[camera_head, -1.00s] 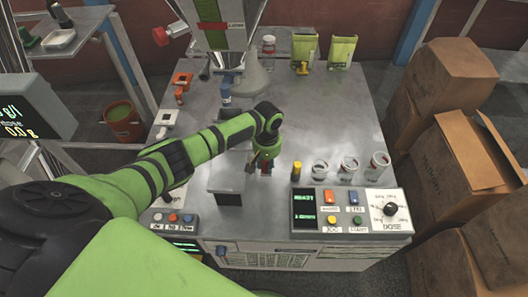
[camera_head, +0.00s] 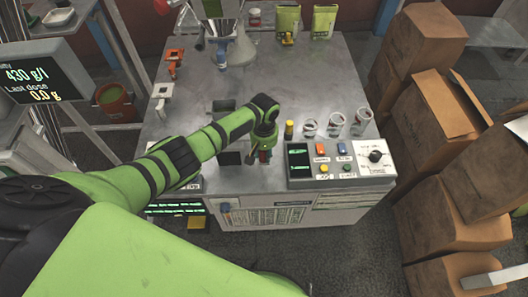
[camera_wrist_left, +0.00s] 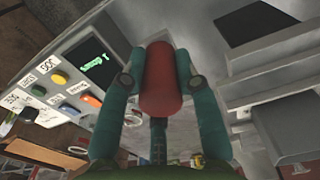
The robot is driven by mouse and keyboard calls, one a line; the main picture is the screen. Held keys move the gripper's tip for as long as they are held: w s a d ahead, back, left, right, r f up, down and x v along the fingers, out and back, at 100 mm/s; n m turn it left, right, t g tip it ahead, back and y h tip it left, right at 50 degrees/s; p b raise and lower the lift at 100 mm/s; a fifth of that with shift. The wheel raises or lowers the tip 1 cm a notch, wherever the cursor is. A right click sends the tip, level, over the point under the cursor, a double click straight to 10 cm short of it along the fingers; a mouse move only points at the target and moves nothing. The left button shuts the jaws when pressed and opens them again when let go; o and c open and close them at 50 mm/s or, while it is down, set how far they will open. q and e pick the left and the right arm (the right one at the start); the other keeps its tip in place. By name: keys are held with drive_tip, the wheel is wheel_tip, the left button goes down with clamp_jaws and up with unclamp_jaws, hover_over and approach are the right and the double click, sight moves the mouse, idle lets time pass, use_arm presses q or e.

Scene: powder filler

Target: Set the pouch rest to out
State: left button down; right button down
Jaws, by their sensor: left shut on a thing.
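My left gripper (camera_head: 262,155) is low over the front part of the steel table, just left of the dose panel. In the left wrist view its two teal fingers (camera_wrist_left: 158,85) are shut on a red rounded grip (camera_wrist_left: 160,78), one finger on each side. Which part the red grip belongs to is hidden. A grey block (camera_wrist_left: 298,125) with a ledge lies right of the fingers; it may be the pouch rest, but I cannot tell. In the head view a dark rectangular face (camera_head: 230,158) shows left of the gripper, partly behind my arm. My right gripper is not in view.
The dose panel (camera_head: 340,165) stands close right of the gripper. A yellow-capped item (camera_head: 289,129) and several clear cups (camera_head: 335,125) stand behind it. The filler nozzle (camera_head: 221,55) and pouches (camera_head: 288,22) are farther back. Cardboard boxes (camera_head: 430,120) crowd the right side.

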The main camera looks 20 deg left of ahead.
use_arm(q)
drive_tip(key=shift+s+d+f, duration=0.1)
drive_tip(key=shift+s, duration=0.1)
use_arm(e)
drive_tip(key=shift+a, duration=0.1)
use_arm(q)
drive_tip(key=c, duration=0.9)
unclamp_jaws()
drive_tip(key=shift+s, duration=0.1)
drive_tip(key=shift+r, duration=0.25)
wheel_tip(320, 180, up, 12)
drive_tip(key=shift+f, duration=0.15)
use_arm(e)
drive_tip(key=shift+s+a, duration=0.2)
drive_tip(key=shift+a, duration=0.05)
